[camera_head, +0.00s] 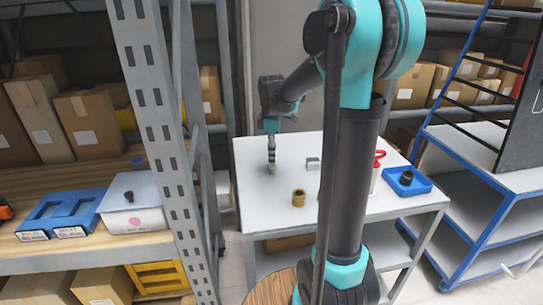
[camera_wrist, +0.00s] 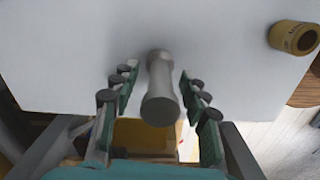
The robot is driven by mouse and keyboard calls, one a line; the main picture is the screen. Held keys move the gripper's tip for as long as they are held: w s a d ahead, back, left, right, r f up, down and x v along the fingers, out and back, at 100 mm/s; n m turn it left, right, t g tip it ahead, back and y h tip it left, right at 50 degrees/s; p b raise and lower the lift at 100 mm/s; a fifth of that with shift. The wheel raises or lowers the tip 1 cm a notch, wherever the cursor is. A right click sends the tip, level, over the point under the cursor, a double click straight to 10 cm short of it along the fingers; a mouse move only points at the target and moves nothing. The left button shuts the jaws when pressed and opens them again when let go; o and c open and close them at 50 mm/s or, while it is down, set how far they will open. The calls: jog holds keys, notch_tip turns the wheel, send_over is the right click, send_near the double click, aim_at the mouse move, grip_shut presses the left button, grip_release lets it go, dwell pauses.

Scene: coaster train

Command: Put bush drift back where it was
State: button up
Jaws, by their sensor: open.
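A grey metal stepped cylinder, which looks like the bush drift (camera_wrist: 160,92), stands between the fingers of my gripper (camera_wrist: 158,76) in the wrist view. It has a narrower middle and wider ends. The fingers are open on both sides, with a visible gap to each side of it. In the head view my gripper (camera_head: 271,148) points down over the far left part of the white table (camera_head: 255,158), and the drift's lower end (camera_head: 271,167) shows just beneath it. I cannot tell which spot the drift came from.
A brass bush (camera_head: 299,198) stands on the table to the right of my gripper. A small grey block (camera_head: 313,163), a red-handled item (camera_head: 379,158) and a blue tray (camera_head: 418,186) are farther right. A blue holder (camera_head: 62,212) and white box (camera_head: 133,202) sit on the left shelf.

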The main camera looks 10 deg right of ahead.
notch_tip(320, 180, up, 12)
jog(key=shift+r, duration=0.1)
dwell(0.4)
dwell(1.1)
